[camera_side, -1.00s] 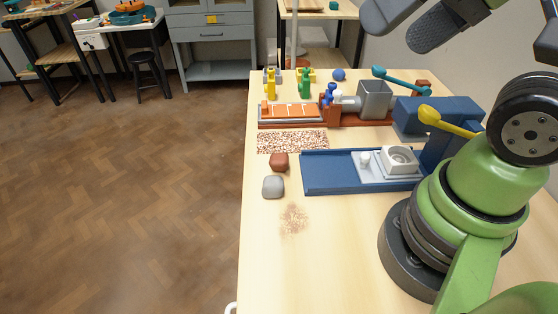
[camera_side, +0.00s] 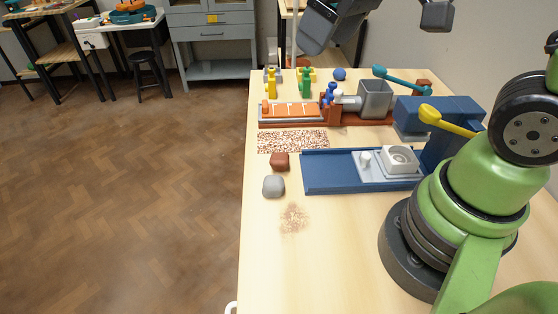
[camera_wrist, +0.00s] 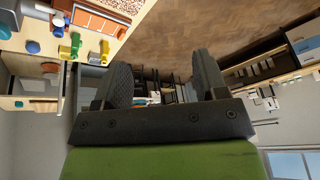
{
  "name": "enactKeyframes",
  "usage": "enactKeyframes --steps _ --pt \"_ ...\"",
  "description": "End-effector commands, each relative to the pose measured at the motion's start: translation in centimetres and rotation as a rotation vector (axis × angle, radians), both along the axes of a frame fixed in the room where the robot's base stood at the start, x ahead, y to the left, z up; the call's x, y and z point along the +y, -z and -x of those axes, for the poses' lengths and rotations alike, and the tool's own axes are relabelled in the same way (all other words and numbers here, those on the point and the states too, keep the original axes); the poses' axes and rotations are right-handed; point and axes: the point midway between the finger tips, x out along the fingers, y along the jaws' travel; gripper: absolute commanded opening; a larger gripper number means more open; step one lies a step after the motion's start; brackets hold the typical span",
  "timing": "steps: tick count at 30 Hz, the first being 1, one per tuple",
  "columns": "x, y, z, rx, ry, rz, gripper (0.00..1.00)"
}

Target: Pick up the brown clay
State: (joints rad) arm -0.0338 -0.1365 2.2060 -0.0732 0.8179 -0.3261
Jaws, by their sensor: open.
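The brown clay (camera_side: 279,161) is a small reddish-brown rounded block on the pale table, near its left edge in the side view. It stands just behind a grey block (camera_side: 273,187) and left of the blue tray. My gripper (camera_wrist: 163,60) is open and empty in the wrist view, its two dark fingers well apart. In the side view it is high at the top, above the back of the table, far from the clay and partly out of frame. I cannot make out the brown clay in the wrist view.
The blue press (camera_side: 326,185) with a yellow lever (camera_side: 443,120) stands right of the clay. A speckled mat (camera_side: 292,142) lies behind it. Orange slabs (camera_side: 290,110), yellow and green pieces and a blue ball (camera_side: 339,74) are farther back.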

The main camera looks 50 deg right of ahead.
Motion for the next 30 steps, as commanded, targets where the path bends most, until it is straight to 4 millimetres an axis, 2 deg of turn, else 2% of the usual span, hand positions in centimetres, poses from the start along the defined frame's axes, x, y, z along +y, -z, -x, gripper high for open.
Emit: enactKeyframes --steps 1,6,12,16,30 --pt "0.0 1.4 -1.5 0.041 -0.057 0.031 0.66" --pt "0.2 6.4 -5.4 0.149 -0.263 0.121 0.66" --pt "0.4 13.2 -8.2 0.258 -0.493 0.191 0.66" --pt "0.4 16.3 -8.8 0.302 -0.592 0.212 0.66" --pt "0.4 22.3 -9.0 0.324 -0.643 0.222 0.66"
